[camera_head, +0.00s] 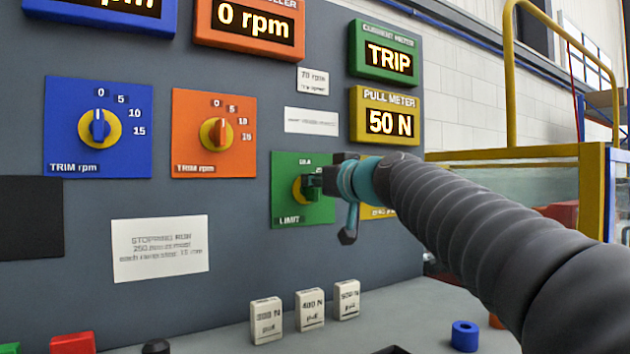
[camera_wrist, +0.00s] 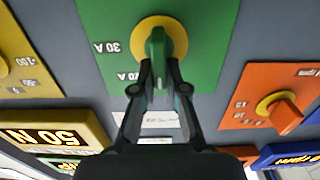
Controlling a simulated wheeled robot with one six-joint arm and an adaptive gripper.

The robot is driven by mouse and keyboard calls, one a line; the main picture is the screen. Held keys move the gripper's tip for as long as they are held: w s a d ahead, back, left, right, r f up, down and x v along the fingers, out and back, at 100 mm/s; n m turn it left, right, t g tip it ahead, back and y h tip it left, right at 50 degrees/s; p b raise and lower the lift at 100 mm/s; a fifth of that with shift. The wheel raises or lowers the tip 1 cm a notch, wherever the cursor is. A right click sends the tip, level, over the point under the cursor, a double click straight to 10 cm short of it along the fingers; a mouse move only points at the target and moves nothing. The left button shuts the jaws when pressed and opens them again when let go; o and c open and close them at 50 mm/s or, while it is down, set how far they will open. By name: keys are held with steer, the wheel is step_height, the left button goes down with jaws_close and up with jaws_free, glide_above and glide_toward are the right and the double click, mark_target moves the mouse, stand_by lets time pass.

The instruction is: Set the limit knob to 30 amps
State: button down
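The limit knob has a green handle on a yellow round base (camera_head: 298,190). It sits on the green LIMIT panel (camera_head: 285,212), right of centre in the head view. In the wrist view, which is upside down, the knob (camera_wrist: 158,45) stands at top centre. Its white mark points down there, which is up on the panel. The 20 A and 30 A labels show to its left. My gripper (camera_wrist: 160,72) has one finger on each side of the handle, close against it. In the head view my gripper (camera_head: 318,184) hides part of the knob and panel.
A green meter (camera_head: 384,55) reads TRIP and a yellow pull meter (camera_head: 386,115) reads 50 N. A blue trim knob (camera_head: 99,126) and an orange trim knob (camera_head: 214,134) sit to the left. Several white weight blocks (camera_head: 310,310) and a blue cylinder (camera_head: 465,336) stand on the ledge below.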

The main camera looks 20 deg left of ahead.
steer(key=shift+m, duration=0.3)
steer(key=m, duration=0.5)
steer(key=w+d+f+m, duration=0.1)
steer(key=m, duration=0.5)
steer(key=f+m, duration=0.1)
steer(key=m, duration=0.5)
steer(key=shift+w+d, duration=0.15)
steer(key=shift+w, duration=0.1)
steer(key=shift+m, duration=0.3)
stand_by(0.4)
steer(key=c, duration=1.2)
jaws_free()
